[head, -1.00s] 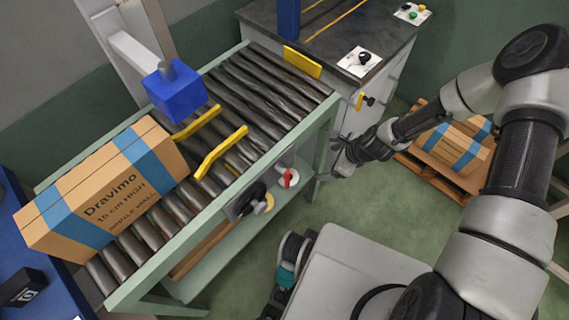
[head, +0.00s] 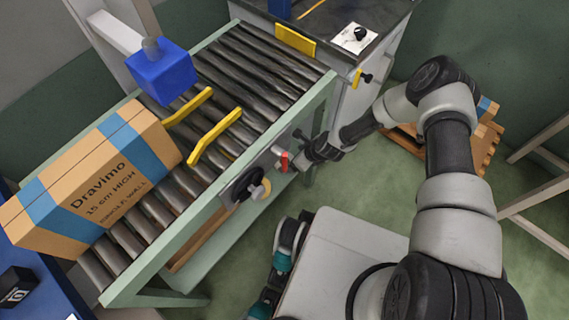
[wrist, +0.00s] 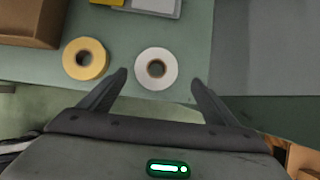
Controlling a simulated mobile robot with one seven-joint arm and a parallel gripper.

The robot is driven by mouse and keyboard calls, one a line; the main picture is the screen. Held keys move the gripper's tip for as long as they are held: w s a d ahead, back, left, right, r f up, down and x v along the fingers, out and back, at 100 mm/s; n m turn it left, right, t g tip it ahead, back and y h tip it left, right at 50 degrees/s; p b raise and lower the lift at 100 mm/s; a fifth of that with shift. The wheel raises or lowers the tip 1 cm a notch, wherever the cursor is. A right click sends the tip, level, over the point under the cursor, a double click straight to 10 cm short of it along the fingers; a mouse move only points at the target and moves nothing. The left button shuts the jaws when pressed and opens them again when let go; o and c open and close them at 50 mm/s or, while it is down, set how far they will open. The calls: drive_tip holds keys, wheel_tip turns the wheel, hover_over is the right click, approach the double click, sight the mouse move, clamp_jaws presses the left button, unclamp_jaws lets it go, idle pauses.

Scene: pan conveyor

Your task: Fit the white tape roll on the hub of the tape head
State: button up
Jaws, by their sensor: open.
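The white tape roll (wrist: 156,69) lies flat on a pale green surface in the wrist view, its dark core hole facing me. My gripper (wrist: 159,80) is open and empty. Its fingertips stand on either side of the roll's near part in the picture; I cannot tell their height above it. In the head view my gripper (head: 304,151) is at the right side of the conveyor, and I cannot make out the white roll there.
A yellow tape roll (wrist: 85,58) lies left of the white one. A brown box (wrist: 30,22) stands further left. The roller conveyor (head: 135,238) carries a large carton (head: 92,185). A black handwheel (head: 243,184) and red lever (head: 283,160) stick out from its side.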

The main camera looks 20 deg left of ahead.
drive_tip(key=x, duration=0.1)
drive_tip(key=b+x, duration=0.1)
drive_tip(key=x, duration=0.2)
drive_tip(key=shift+s+a+f+b, duration=0.1)
drive_tip(key=shift+s+a+b, duration=0.1)
drive_tip(key=shift+s+b, duration=0.15)
drive_tip(key=shift+w+a+f, duration=0.2)
drive_tip(key=shift+a+f, duration=0.15)
drive_tip(key=shift+f, duration=0.1)
drive_tip(key=c, duration=1.2)
